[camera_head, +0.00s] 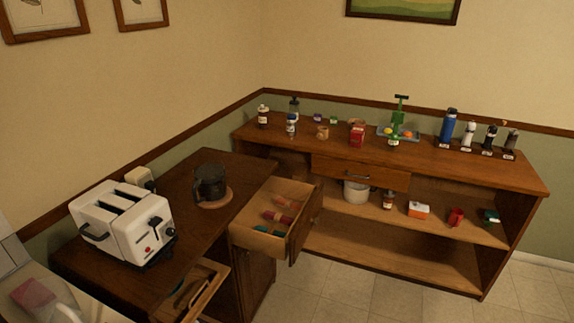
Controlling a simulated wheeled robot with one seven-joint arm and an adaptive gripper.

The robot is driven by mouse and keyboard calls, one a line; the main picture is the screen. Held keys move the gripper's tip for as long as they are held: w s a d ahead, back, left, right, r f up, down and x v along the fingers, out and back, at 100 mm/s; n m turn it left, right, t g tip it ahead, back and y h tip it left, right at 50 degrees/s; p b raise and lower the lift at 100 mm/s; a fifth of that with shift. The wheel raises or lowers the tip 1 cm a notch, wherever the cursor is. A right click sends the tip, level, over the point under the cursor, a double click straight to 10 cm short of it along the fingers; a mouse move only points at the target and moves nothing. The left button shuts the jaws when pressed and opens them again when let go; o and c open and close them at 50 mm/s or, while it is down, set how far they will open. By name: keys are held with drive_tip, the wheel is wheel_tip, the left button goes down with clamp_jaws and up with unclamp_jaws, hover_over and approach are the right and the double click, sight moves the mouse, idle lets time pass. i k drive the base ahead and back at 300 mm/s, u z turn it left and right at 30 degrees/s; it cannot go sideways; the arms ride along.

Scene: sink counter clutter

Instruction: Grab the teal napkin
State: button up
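A teal roll that looks like the napkin (262,229) lies at the front end of the open wooden drawer (246,240), beside the dark cabinet. A second small teal-green piece (278,233) shows just right of it; I cannot tell if it is the same napkin. Red rolled napkins (286,202) (274,216) lie behind it in the same drawer. The drawer front partly hides the contents. My gripper is not in view.
A white toaster (125,225) and a dark pot (210,183) stand on the left counter. A lower drawer (190,295) is also open. A long shelf unit (440,165) with bottles and jars stands behind. The tiled floor right of the drawers is clear.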

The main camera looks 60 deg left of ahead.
sight(264, 228)
drive_tip(key=i, duration=0.9)
drive_tip(key=u, duration=1.75)
